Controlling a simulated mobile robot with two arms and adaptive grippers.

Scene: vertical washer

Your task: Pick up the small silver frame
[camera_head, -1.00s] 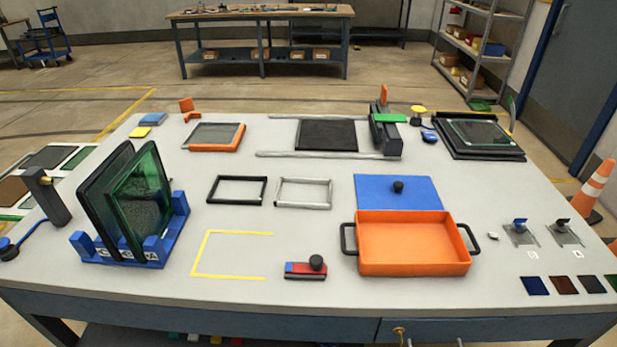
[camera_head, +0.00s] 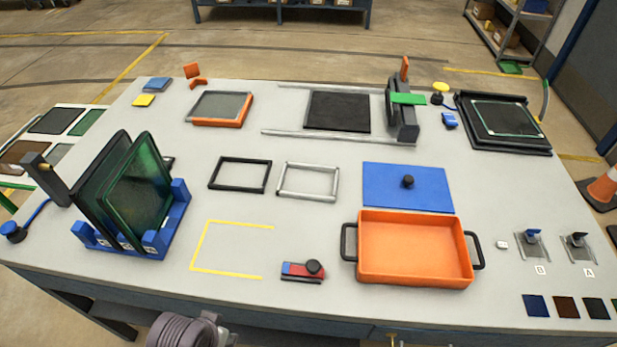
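The small silver frame (camera_head: 308,196) lies flat on the grey table, near the middle. It is a thin, empty rectangle with the tabletop showing through it. A black frame of similar size (camera_head: 240,189) lies just to its left, with a narrow gap between them. Neither gripper can be made out. A grey rounded part of my own arm (camera_head: 186,331) shows at the bottom edge, below the front of the table, and its fingers are not visible.
An orange tray with handles (camera_head: 415,278) stands to the front right, with a blue plate (camera_head: 385,190) behind it. A blue rack (camera_head: 178,215) holds upright glass panels at the left. A red and blue block with a black knob (camera_head: 303,271) sits in front. Yellow tape (camera_head: 206,240) marks bare table.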

